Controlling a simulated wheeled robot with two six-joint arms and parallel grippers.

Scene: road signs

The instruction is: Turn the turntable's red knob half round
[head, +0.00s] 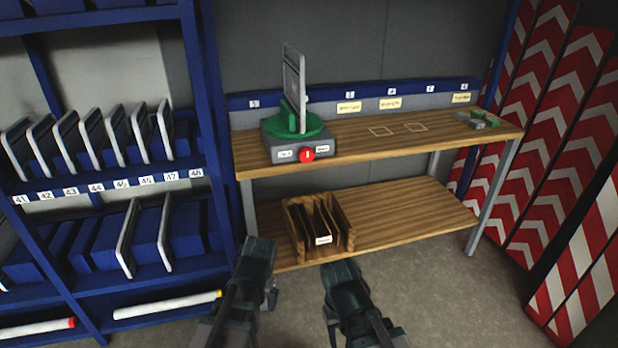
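The turntable (268,142) stands at the left end of the wooden bench top, a grey box with a green round top. Its red knob (307,154) is on the front face, with a short white mark that looks about upright and a small white label on each side. A grey-framed panel (293,88) stands upright on edge in the green holder. My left gripper (258,250) and my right gripper (343,272) are low in front of the bench, well below the knob and apart from it. Their fingers are too dark and small to read.
A wooden slotted rack (318,226) sits on the lower shelf. A blue rack (110,190) with upright panels stands at left. Small grey and green pieces (477,119) lie at the bench's right end. Striped boards (555,110) lean at right.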

